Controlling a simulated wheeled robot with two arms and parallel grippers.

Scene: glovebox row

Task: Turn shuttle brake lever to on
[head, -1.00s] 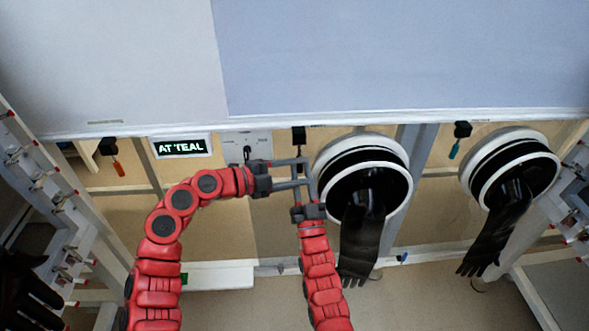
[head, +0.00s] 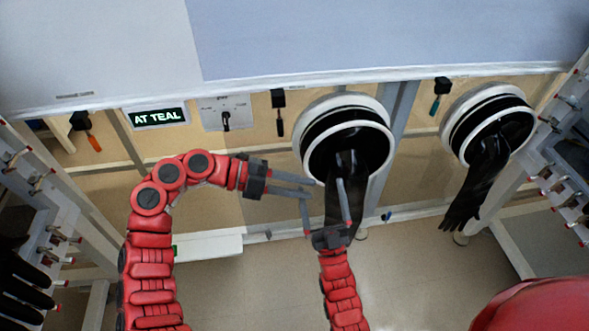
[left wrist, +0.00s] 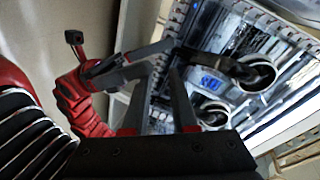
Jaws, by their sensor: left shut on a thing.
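A grey panel (head: 213,105) on the front wall carries a small black lever (head: 226,121) that points down. Its labels are too small to read, so I cannot confirm it is the brake lever. My left gripper (head: 309,191) is below and right of the panel, well apart from the lever. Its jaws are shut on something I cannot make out. My right gripper (head: 323,190) is open, fingers up, in front of a hanging black glove. One right finger meets or overlaps the left fingertips. In the left wrist view the right gripper's fingers (left wrist: 130,65) cross close to the left fingers.
A sign (head: 157,117) reads "AT TEAL". Orange (head: 94,143), dark (head: 280,126) and teal (head: 435,104) handles hang along the wall. Two round glove ports (head: 345,108) (head: 490,95) with black gloves stand right. A white ledge (head: 208,245) runs below. Side racks flank the space.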

